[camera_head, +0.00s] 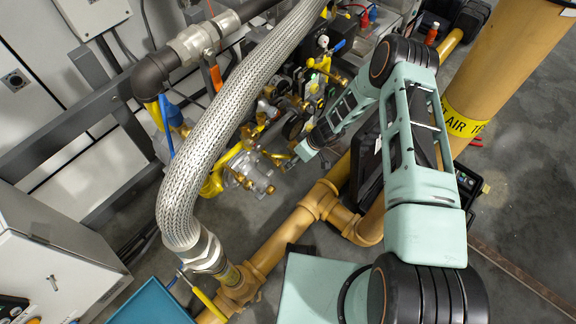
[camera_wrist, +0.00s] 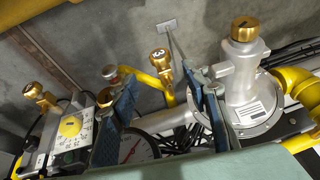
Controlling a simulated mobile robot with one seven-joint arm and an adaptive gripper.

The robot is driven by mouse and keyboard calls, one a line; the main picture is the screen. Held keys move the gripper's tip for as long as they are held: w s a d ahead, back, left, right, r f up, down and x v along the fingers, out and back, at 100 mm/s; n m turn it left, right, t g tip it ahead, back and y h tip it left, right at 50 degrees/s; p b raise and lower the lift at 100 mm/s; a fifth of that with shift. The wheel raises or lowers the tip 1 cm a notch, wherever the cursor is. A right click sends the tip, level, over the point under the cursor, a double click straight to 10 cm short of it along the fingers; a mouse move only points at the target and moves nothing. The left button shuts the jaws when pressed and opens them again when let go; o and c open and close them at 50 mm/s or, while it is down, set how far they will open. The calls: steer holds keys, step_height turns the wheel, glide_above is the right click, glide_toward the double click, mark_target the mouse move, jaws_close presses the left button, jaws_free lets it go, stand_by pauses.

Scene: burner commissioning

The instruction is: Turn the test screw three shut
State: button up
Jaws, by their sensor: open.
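Test screw three, a brass knob marked 3 (camera_wrist: 160,58), stands on a yellow pipe in the wrist view. My gripper (camera_wrist: 160,74) is open, with one blue-grey finger to the left of the screw and the other to its right. The screw shows in the gap between the fingertips, apart from both and seemingly beyond them. In the head view my gripper (camera_head: 304,152) reaches in beside the brass and yellow valve assembly (camera_head: 250,168). Screw three cannot be made out there.
A grey regulator with brass cap (camera_wrist: 248,30) stands close on the right. A braided hose (camera_head: 222,120) arches over in the head view.

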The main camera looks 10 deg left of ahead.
mark_target(284, 169)
steer(key=b+x, duration=0.2)
steer(key=x, duration=0.6)
steer(key=shift+a+f, duration=0.2)
steer(key=shift+f, duration=0.15)
steer(key=shift+c, duration=0.7)
steer(key=c, duration=1)
